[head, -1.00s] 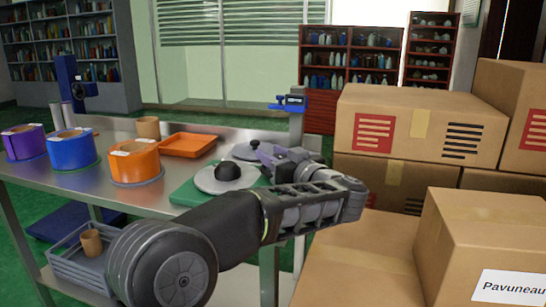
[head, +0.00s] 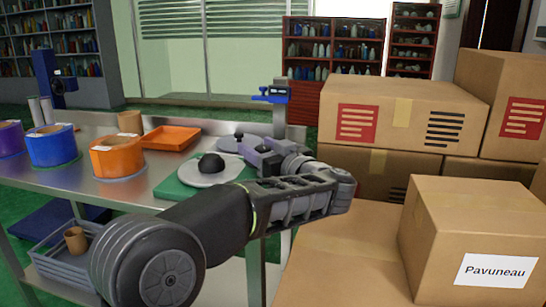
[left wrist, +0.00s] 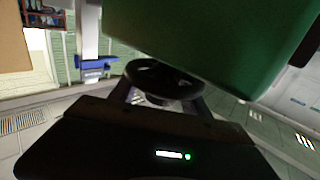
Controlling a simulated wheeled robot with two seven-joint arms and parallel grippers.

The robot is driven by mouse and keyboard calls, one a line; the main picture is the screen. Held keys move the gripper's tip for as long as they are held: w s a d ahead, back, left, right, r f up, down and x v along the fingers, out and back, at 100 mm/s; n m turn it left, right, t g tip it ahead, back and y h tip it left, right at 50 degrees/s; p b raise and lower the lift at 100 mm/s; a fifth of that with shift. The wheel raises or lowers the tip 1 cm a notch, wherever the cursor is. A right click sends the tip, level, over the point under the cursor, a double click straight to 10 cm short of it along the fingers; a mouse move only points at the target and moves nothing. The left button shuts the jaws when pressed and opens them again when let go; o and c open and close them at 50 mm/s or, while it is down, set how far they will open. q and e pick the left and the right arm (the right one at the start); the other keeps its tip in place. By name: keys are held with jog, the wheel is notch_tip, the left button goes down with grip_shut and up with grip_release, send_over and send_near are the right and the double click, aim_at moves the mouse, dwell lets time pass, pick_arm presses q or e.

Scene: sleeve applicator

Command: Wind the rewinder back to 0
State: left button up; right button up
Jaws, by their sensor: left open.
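The device I take to be the rewinder has a green base (head: 176,193) on the steel table. A pale grey disc (head: 190,178) with a black domed knob (head: 211,162) lies on it, and a second grey disc (head: 229,144) shows behind. My left gripper (head: 243,143) is open at the device's right side, close to the discs. In the left wrist view a large green block (left wrist: 215,35) fills the top, and a dark round wheel (left wrist: 163,76) sits at the open fingers; I cannot tell whether they touch it. No scale reading is legible. My right gripper is out of view.
Orange (head: 117,157), blue (head: 52,146) and purple (head: 10,140) rolls and an orange tray (head: 171,139) stand on the table. A blue clamp-like piece (head: 270,94) tops a post behind my gripper. Cardboard boxes (head: 400,120) crowd the right side.

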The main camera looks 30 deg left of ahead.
aim_at(268, 148)
pick_arm(q)
jog(key=shift+v, duration=1)
jog(key=shift+s+d, duration=0.15)
jog(key=shift+d, duration=0.45)
jog(key=shift+s+d+r+p, duration=0.15)
jog(key=shift+s+d+p, duration=0.15)
jog(key=shift+d, duration=0.3)
jog(key=shift+p+v, duration=0.35)
jog(key=shift+v, duration=0.7)
